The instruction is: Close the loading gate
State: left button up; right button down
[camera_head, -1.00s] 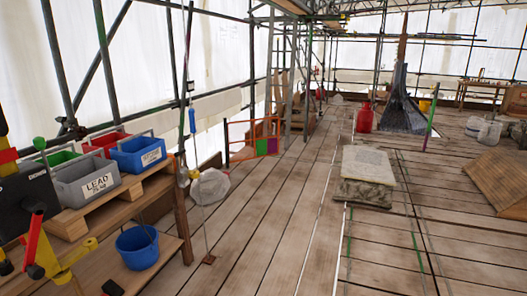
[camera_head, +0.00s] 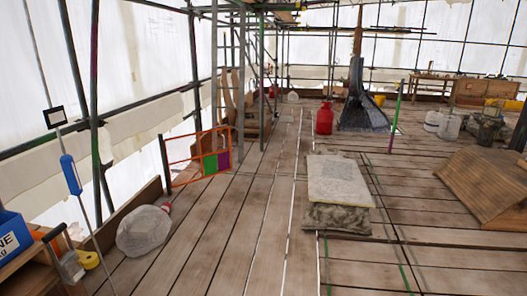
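The loading gate (camera_head: 193,158) is an orange tube frame with a green and a purple panel at its lower right. It hangs from a dark post (camera_head: 165,160) at the left edge of the deck and stands at an angle out over the boards. I cannot tell whether it is latched to anything. Neither of my grippers shows in the head view now.
A filled clear bag (camera_head: 144,230) lies on the deck before the gate. A bench with a blue bin (camera_head: 12,240) stands at near left. Stacked slabs (camera_head: 338,182) lie right of the middle. A red gas cylinder (camera_head: 324,118) stands farther back. Boards between gate and slabs are clear.

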aim_at(210, 163)
jog(key=z, duration=0.1)
jog(key=i, duration=3.25)
jog(key=u, duration=0.6)
jog(key=i, duration=2.75)
jog(key=u, duration=0.9)
jog(key=i, duration=1.15)
jog(key=u, duration=0.2)
